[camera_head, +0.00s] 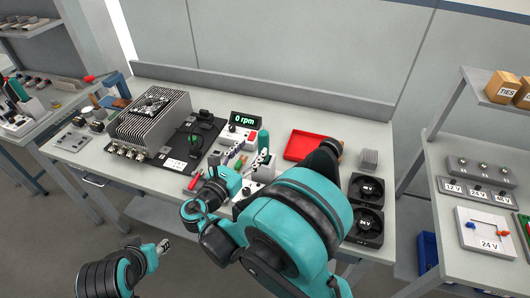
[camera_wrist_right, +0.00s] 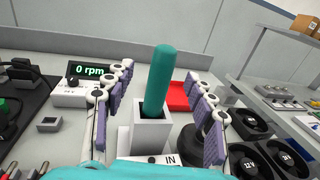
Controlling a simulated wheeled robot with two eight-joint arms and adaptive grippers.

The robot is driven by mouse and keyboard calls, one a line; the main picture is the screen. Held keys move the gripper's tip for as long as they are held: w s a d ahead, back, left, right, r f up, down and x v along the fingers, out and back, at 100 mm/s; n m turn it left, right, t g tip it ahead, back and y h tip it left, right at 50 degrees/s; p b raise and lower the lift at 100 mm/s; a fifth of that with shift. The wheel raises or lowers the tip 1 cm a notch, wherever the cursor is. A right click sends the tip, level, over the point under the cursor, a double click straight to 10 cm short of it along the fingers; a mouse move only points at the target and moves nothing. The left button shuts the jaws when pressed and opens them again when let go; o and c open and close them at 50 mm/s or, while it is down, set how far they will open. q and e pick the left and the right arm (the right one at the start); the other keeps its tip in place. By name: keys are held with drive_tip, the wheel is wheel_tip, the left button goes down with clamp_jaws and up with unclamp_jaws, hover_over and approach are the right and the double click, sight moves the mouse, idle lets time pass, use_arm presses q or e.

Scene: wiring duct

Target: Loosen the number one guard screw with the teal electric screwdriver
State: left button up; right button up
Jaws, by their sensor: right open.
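The teal electric screwdriver (camera_wrist_right: 160,80) stands upright in a grey square holder (camera_wrist_right: 151,134) with an "IN" label below it. It also shows in the head view (camera_head: 263,138). My right gripper (camera_wrist_right: 160,72) is open, with one purple-padded finger on each side of the screwdriver, both apart from it. My left gripper (camera_head: 163,247) is low in front of the table, empty-looking; its opening is too small to judge. A finned grey unit (camera_head: 150,125) with a fan guard (camera_head: 152,104) on top stands at the left; its individual screws and numbers cannot be made out.
A "0 rpm" display (camera_head: 244,119) stands behind the holder. A red tray (camera_head: 304,145) lies to the right, and black fans (camera_head: 367,188) sit at the table's right end. Small tools and a red-handled item (camera_head: 195,180) are near the front edge. Side benches flank the table.

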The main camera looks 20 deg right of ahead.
sight(261, 142)
drive_tip(key=shift+w+d, duration=0.45)
drive_tip(key=shift+d, duration=0.15)
drive_tip(key=x, duration=0.1)
drive_tip(key=b+x, duration=0.1)
drive_tip(key=x, duration=0.1)
drive_tip(key=b+x, duration=0.1)
drive_tip(key=x, duration=0.1)
drive_tip(key=shift+s+d+f, duration=0.15)
drive_tip(key=shift+s+f, duration=0.05)
drive_tip(key=shift+f, duration=0.15)
drive_tip(key=shift+w+d, duration=0.3)
drive_tip(key=shift+w, duration=0.1)
drive_tip(key=shift+r, duration=0.1)
clamp_jaws()
